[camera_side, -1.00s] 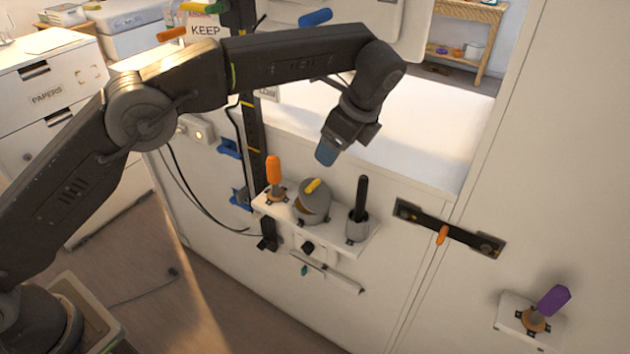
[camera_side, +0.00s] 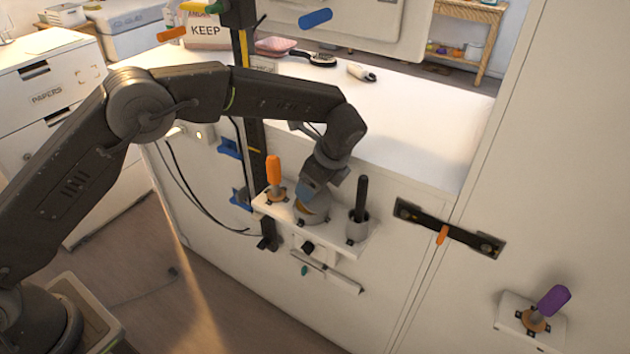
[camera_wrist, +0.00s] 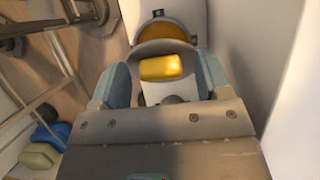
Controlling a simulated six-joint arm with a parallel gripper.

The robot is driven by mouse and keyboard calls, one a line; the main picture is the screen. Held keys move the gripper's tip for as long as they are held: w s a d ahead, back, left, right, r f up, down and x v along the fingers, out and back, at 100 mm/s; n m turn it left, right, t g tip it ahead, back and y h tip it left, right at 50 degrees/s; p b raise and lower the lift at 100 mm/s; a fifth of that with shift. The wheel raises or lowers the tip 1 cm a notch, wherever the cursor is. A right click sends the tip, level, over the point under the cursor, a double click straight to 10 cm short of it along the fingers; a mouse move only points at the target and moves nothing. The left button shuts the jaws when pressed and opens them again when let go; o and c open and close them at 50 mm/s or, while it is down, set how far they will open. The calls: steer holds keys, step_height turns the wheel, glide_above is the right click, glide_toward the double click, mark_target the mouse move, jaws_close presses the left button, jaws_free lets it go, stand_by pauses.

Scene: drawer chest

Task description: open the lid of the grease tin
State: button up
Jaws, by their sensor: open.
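The grease tin (camera_side: 314,215) is a grey round pot on the small white wall shelf (camera_side: 340,243). In the side view my gripper (camera_side: 308,196) is down over it and hides its top and yellow handle. In the wrist view the yellow handle (camera_wrist: 160,68) sits between the two blue-grey fingers of my gripper (camera_wrist: 164,78), which are open on either side of it. A grey curved rim (camera_wrist: 165,45) shows just beyond the handle, with an amber round surface (camera_wrist: 166,29) behind it. I cannot tell whether the fingers touch the handle.
An orange-handled tool (camera_side: 273,170) stands close left of the tin, and a black-handled one in a grey cup (camera_side: 357,229) close right. A dark bar with an orange handle (camera_side: 442,235) is further right. The white top (camera_side: 420,120) behind is mostly clear.

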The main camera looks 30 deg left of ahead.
steer(key=c, duration=1.3)
steer(key=shift+d+r+y, duration=0.2)
steer(key=shift+d+y, duration=0.3)
steer(key=shift+y, duration=0.3)
steer(key=o, duration=1.3)
steer(key=v, duration=1.3)
steer(key=shift+d+r, duration=0.15)
steer(key=shift+r, duration=0.2)
